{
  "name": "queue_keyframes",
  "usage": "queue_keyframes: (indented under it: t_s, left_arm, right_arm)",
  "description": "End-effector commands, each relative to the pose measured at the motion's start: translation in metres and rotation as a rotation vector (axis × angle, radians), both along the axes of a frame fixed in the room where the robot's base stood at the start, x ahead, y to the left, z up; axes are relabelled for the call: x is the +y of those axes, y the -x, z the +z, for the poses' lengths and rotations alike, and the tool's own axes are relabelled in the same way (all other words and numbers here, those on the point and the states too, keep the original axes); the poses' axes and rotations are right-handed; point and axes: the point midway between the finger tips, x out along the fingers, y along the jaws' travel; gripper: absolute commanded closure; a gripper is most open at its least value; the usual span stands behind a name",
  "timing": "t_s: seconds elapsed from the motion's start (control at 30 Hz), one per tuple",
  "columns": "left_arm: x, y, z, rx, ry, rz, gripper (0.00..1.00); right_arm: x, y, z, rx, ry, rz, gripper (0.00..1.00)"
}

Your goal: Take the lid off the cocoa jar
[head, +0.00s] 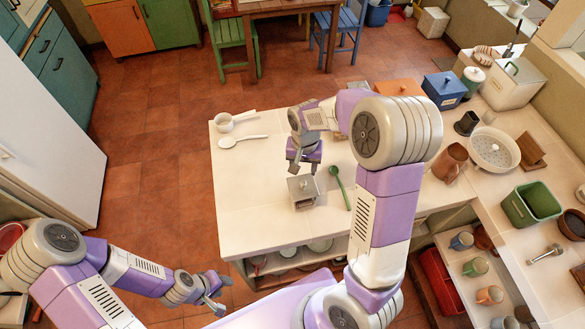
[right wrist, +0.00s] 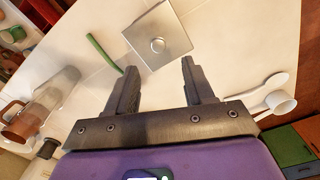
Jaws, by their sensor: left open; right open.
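The cocoa jar (head: 303,198) appears to be the small square, silvery canister on the white counter in the head view. Its flat square lid with a round knob is on it; the lid (right wrist: 172,32) also shows in the right wrist view, seen from above. My right gripper (head: 303,169) is open and empty above the jar, fingers pointing down. In the right wrist view its fingertips (right wrist: 157,66) lie either side of the knob's line, apart from the lid. My left gripper (head: 221,295) is open and empty at the lower left, away from the counter.
A green spoon (head: 339,187) lies just right of the jar. A white spoon (head: 242,141) and a small white pan (head: 226,122) lie at the counter's left. A brown jug (head: 450,163) and a green bin (head: 530,206) stand to the right.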

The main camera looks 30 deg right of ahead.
Motion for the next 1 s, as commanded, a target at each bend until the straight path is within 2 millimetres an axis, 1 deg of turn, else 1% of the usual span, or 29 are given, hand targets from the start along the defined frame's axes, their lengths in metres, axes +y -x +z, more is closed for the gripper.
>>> queue_keyframes:
  t_s: [0.27,0.5,0.6,0.7,0.87,0.9,0.97,1.0]
  left_arm:
    - [0.000,0.001,0.002,0.003,0.001,0.000,0.57]
    - [0.000,0.001,0.007,0.002,0.000,0.000,0.57]
    - [0.000,0.001,0.008,0.002,0.000,0.000,0.57]
    - [0.000,0.001,0.008,0.002,0.000,-0.001,0.57]
    - [0.000,0.001,0.008,0.002,0.000,-0.001,0.57]
    - [0.000,0.001,0.008,0.002,0.000,-0.001,0.57]
    - [0.000,0.001,0.008,0.002,0.000,-0.001,0.57]
    - [0.000,0.001,0.008,0.002,0.000,-0.001,0.57]
  right_arm:
    - [0.000,0.001,-0.027,0.004,0.000,0.000,0.47]
    - [0.001,-0.002,-0.061,0.004,-0.001,0.001,0.47]
    - [0.001,-0.002,-0.071,0.003,-0.001,0.000,0.47]
    - [0.001,-0.002,-0.075,0.000,-0.001,0.001,0.47]
    - [0.001,-0.002,-0.075,0.000,-0.001,0.001,0.47]
    - [0.001,-0.002,-0.075,0.000,-0.001,0.001,0.49]
    - [0.001,-0.002,-0.075,0.000,-0.001,0.001,0.58]
    - [0.001,-0.002,-0.075,-0.001,-0.001,0.001,0.64]
